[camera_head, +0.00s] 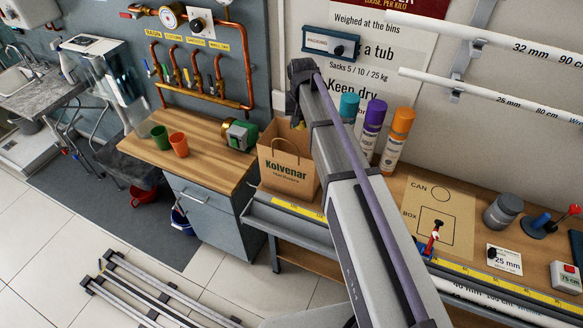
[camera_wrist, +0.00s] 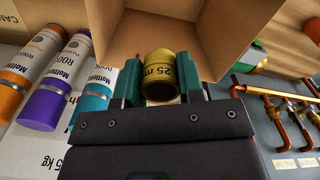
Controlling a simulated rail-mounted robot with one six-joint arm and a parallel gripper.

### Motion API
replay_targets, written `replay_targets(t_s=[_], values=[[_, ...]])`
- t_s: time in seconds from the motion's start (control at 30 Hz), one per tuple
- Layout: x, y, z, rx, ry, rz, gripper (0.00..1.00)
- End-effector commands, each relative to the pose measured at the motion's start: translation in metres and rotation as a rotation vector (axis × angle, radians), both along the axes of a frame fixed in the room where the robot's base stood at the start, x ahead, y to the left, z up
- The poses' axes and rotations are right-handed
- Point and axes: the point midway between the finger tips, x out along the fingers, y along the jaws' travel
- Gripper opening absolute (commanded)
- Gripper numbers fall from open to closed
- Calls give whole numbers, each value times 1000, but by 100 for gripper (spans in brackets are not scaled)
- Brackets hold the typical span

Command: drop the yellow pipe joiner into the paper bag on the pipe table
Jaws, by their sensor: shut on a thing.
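The yellow pipe joiner (camera_wrist: 160,68), marked "25 m…", is a short hollow ring in the wrist view. My gripper (camera_wrist: 161,82) is shut on it, with one green finger on each side. The open brown paper bag (camera_wrist: 212,30) shows just beyond the joiner, its mouth facing my gripper. In the head view the bag (camera_head: 284,172), printed "Kolvenar", stands upright on the pipe table (camera_head: 345,237). My arm reaches over the bag's right side, and a bit of yellow shows at its mouth. The arm hides most of the gripper there.
Teal (camera_head: 348,108), purple (camera_head: 372,122) and orange (camera_head: 396,138) canisters stand close right of the bag. A green-and-grey fitting (camera_head: 239,134) and green and orange cups (camera_head: 178,145) sit on the wooden cabinet to the left. Copper pipework (camera_head: 205,100) is on the wall behind.

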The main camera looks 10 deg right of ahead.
Motion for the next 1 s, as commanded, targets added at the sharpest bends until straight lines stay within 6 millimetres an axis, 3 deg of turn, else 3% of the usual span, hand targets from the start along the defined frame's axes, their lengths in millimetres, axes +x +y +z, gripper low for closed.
replay_targets(t_s=[0.2,0.23,0.5,0.77,0.87,1.0], values=[[0,0,1,0,0,0,13],[0,0,1,0,0,0,38],[0,0,1,0,0,0,63],[0,0,2,0,0,0,64],[0,0,12,0,0,0,64],[0,0,39,0,0,0,64]])
